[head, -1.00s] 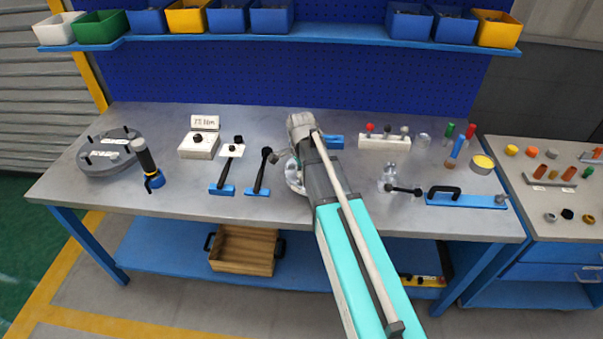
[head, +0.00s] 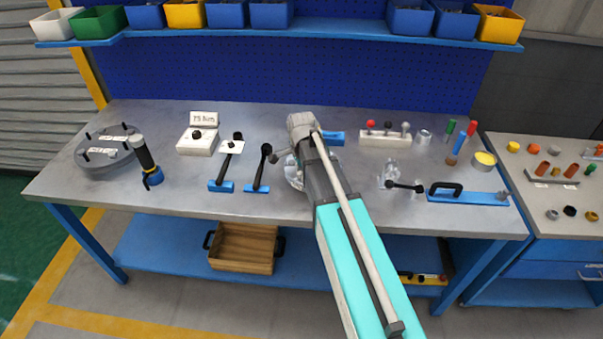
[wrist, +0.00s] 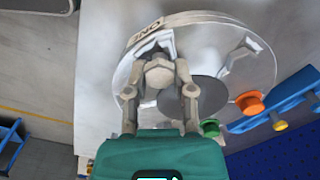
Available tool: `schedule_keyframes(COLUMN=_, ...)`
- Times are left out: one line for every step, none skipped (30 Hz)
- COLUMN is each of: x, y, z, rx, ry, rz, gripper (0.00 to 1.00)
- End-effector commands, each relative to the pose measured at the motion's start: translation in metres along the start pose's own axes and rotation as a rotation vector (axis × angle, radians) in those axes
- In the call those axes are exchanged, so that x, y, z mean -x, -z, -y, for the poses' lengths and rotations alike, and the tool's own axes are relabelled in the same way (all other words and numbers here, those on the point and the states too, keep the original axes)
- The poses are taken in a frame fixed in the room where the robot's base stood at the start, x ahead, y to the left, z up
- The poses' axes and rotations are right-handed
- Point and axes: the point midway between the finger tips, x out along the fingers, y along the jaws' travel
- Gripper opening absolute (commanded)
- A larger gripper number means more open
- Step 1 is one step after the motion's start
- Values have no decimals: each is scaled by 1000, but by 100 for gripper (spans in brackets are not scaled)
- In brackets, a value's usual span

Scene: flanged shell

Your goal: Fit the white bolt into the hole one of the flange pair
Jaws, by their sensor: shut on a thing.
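In the wrist view my gripper (wrist: 160,68) is shut on the white bolt (wrist: 159,75), whose pale hex head shows between the two fingers. The grey round flange (wrist: 215,38) lies beyond it, with the label "ONE" (wrist: 146,32) on its rim just above the fingertips. The bolt is over the flange near that label. Its shank and the hole are hidden, so I cannot tell whether it is in the hole.
In the wrist view an orange knob (wrist: 250,103) and a green one (wrist: 210,128) are right of the gripper, near a blue fixture (wrist: 290,104). In the head view black-handled clamps (head: 262,168) stand left of the arm, and a clear fixture (head: 390,172) stands right.

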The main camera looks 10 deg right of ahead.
Motion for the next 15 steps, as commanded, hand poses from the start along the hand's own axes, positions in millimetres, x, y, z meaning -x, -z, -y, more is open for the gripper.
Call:
schedule_keyframes(x=-2, y=0, z=0, rx=0, ry=0, rz=0, gripper=0)
schedule_keyframes(x=-2, y=0, z=0, rx=0, ry=0, rz=0, gripper=0)
schedule_keyframes(x=-3, y=0, z=0, rx=0, ry=0, rz=0, gripper=0)
schedule_keyframes(x=-4, y=0, z=0, rx=0, ry=0, rz=0, gripper=0)
schedule_keyframes(x=-4, y=0, z=0, rx=0, ry=0, rz=0, gripper=0)
schedule_keyframes(x=-5, y=0, z=0, rx=0, ry=0, rz=0, gripper=0)
schedule_keyframes(x=-5, y=0, z=0, rx=0, ry=0, rz=0, gripper=0)
schedule_keyframes(x=-6, y=0, z=0, rx=0, ry=0, rz=0, gripper=0)
schedule_keyframes(x=-5, y=0, z=0, rx=0, ry=0, rz=0, gripper=40)
schedule_keyframes(x=-4, y=0, z=0, rx=0, ry=0, rz=0, gripper=46)
schedule_keyframes(x=-4, y=0, z=0, rx=0, ry=0, rz=0, gripper=51)
schedule_keyframes(x=-4, y=0, z=0, rx=0, ry=0, rz=0, gripper=59)
schedule_keyframes(x=-4, y=0, z=0, rx=0, ry=0, rz=0, gripper=64)
schedule_keyframes(x=-4, y=0, z=0, rx=0, ry=0, rz=0, gripper=70)
schedule_keyframes(x=-4, y=0, z=0, rx=0, ry=0, rz=0, gripper=73)
